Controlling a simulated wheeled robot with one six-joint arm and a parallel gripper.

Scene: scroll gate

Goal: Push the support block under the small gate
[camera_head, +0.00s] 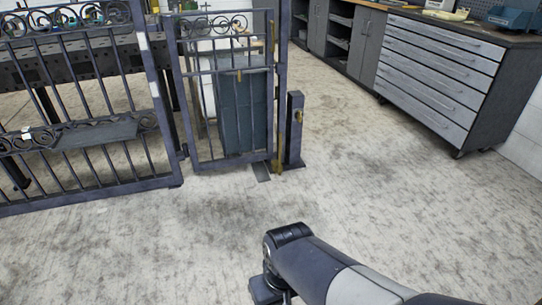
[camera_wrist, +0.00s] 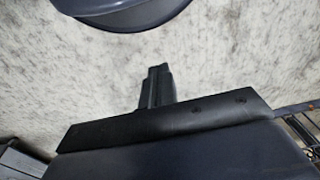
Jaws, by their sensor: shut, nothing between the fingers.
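The small gate (camera_head: 225,90) is a dark metal frame with bars and scrollwork, upright at the upper middle of the head view. A small dark flat piece (camera_head: 261,171) lies on the floor at the gate's lower right corner and partly under its bottom rail. It may be the support block, but I cannot tell for sure. My arm reaches in from the lower right, its end well in front of the gate. My gripper (camera_wrist: 157,85) is shut and empty in the wrist view, over bare floor. Its fingertips are not clear in the head view.
A larger scroll gate (camera_head: 85,120) stands at the left. A short dark post (camera_head: 295,130) stands right of the small gate. A drawer cabinet (camera_head: 440,70) is at the upper right. The floor between my arm and the gates is clear.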

